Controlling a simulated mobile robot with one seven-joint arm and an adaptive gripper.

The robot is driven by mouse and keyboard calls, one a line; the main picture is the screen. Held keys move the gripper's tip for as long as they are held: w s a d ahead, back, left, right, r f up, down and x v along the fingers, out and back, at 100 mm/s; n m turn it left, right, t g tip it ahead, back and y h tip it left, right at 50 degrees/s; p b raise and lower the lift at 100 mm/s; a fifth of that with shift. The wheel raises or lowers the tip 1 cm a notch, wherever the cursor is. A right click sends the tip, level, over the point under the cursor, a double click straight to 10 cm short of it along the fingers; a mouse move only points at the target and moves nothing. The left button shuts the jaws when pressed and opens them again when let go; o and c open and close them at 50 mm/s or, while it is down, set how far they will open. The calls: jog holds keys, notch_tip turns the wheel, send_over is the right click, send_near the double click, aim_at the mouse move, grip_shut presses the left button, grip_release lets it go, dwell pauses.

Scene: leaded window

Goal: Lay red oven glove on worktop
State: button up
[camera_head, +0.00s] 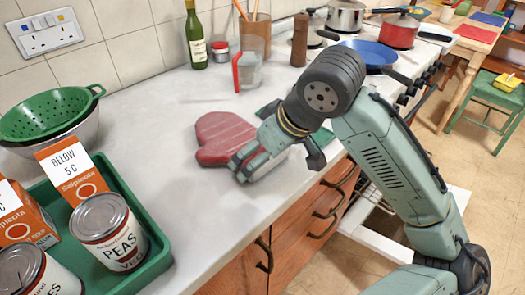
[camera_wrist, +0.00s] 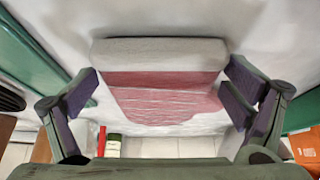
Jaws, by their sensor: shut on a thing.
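The red oven glove (camera_head: 224,134) is at the middle of the white worktop (camera_head: 150,130), flat side up, its thumb to the left. I cannot tell whether its whole underside touches the worktop. My gripper (camera_head: 243,163) is at the glove's near right end, shut on it. In the wrist view the glove (camera_wrist: 165,100) shows its pale cuff (camera_wrist: 160,53) between my two fingers, one on each side. My wrist hides part of the cuff end in the head view.
A green tray (camera_head: 160,262) with tins and cartons stands at the near left, a green colander (camera_head: 48,112) behind it. A clear jug (camera_head: 248,72) and a bottle (camera_head: 196,40) stand beyond the glove. A dark green thing lies partly hidden behind my wrist. Worktop left of the glove is clear.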

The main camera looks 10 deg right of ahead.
jog(key=shift+f, duration=0.2)
jog(key=o, duration=1.3)
jog(key=shift+r, duration=0.1)
jog(key=shift+o, duration=0.2)
jog(key=shift+r, duration=0.3)
jog(key=v, duration=1.1)
jog(key=shift+s+d+r+b, duration=0.15)
jog(key=shift+s+r+b, duration=0.1)
jog(key=shift+r+b, duration=0.1)
